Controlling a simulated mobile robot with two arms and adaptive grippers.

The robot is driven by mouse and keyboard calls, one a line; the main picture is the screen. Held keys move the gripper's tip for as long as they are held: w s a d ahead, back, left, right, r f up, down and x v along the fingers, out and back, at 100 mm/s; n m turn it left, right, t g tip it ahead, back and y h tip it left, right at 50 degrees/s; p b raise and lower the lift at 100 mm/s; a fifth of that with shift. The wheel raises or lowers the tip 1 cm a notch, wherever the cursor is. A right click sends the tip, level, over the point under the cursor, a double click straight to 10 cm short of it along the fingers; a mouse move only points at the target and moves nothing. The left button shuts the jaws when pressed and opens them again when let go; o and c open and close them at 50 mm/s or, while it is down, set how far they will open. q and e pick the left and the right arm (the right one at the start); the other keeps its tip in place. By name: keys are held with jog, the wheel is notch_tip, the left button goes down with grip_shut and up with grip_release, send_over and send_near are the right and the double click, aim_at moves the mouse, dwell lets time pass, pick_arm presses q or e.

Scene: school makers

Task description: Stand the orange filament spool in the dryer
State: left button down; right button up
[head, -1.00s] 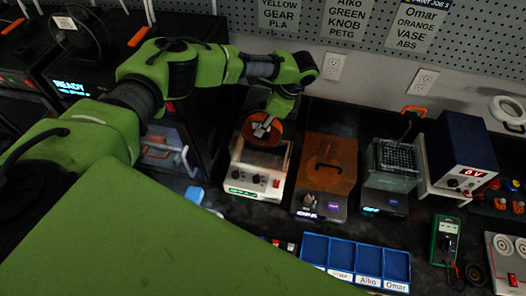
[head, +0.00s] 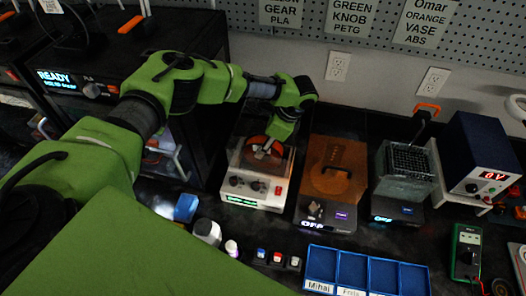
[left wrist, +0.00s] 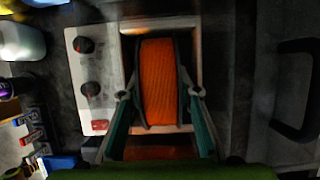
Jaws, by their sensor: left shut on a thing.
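The orange filament spool (head: 258,160) is held by my left gripper (head: 268,150) at a white box with knobs (head: 253,200), which looks like the dryer. In the left wrist view, the spool (left wrist: 160,82) stands edge-on between the two fingers of my left gripper (left wrist: 160,98), with a dark flange on each side. It lines up with the framed opening of the white box (left wrist: 88,65). I cannot tell whether it rests on the floor of the opening. My right gripper is not in view.
A brown-lidded unit (head: 331,172) reading OFF stands close on the right, then a mesh-topped unit (head: 404,170) and a blue power supply (head: 478,155). A dark printer (head: 190,80) is at the left. A blue divided tray (head: 365,272) and small bottles are in front.

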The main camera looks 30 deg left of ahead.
pick_arm(q)
jog(key=shift+f, duration=0.2)
jog(key=shift+f, duration=0.15)
jog(key=c, duration=1.5)
grip_release()
jog(key=shift+r, duration=0.2)
jog(key=b+v, duration=0.3)
jog(key=v, duration=0.8)
jog(key=shift+d+r, duration=0.1)
jog(key=shift+d, duration=0.05)
jog(key=shift+d+r, duration=0.1)
jog(key=shift+r, duration=0.25)
